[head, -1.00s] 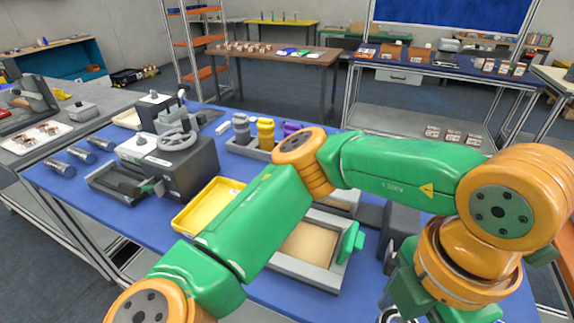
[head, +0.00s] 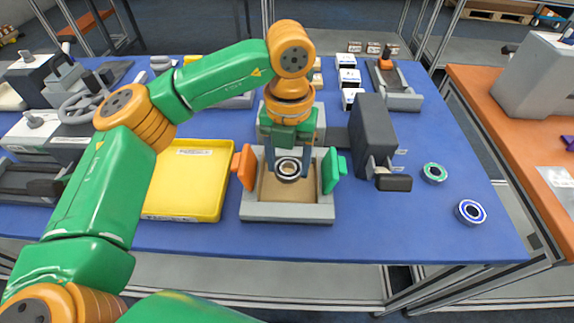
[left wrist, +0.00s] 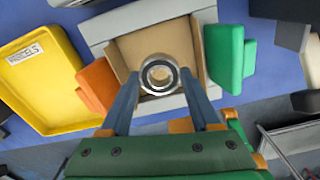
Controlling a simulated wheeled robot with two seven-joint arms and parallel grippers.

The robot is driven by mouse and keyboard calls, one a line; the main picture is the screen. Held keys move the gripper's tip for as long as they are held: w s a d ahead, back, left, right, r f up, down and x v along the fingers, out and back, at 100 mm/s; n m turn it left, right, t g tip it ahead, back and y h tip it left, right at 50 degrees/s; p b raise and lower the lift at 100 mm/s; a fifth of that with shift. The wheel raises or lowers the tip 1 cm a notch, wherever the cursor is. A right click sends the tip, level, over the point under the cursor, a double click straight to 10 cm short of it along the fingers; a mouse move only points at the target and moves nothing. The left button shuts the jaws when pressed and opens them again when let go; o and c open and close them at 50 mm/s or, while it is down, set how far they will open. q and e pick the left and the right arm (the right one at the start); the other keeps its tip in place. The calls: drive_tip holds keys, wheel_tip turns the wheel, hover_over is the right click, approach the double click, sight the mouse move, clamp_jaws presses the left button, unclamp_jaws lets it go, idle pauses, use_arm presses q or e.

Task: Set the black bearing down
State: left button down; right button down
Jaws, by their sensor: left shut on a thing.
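The black bearing (head: 288,179), a dark ring with a bright metal inner rim, is held by my left gripper (head: 288,168) over the grey tray (head: 288,212) with a tan floor. My left gripper is shut on it. In the left wrist view the bearing (left wrist: 148,80) sits between the two fingertips (left wrist: 161,80), its open face towards the camera, with the tan floor behind it. I cannot tell how high above that floor it is. My right gripper is not in view.
An orange flap (head: 244,167) and a green flap (head: 332,170) flank the tray. A yellow bin (head: 188,182) stands to its left, a dark upright device (head: 372,138) to its right. A green-ringed bearing (head: 434,173) and a blue-ringed bearing (head: 470,212) lie farther right, with clear blue table around them.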

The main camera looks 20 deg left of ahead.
sight(289, 167)
use_arm(q)
wheel_tip(289, 167, down, 3)
drive_tip(key=shift+w+d+f, duration=0.1)
drive_tip(key=shift+w+f, duration=0.05)
drive_tip(key=shift+f, duration=0.2)
drive_tip(key=shift+c, duration=0.6)
unclamp_jaws()
drive_tip(key=shift+r, duration=0.1)
wheel_tip(289, 167, up, 12)
drive_tip(key=shift+r, duration=0.15)
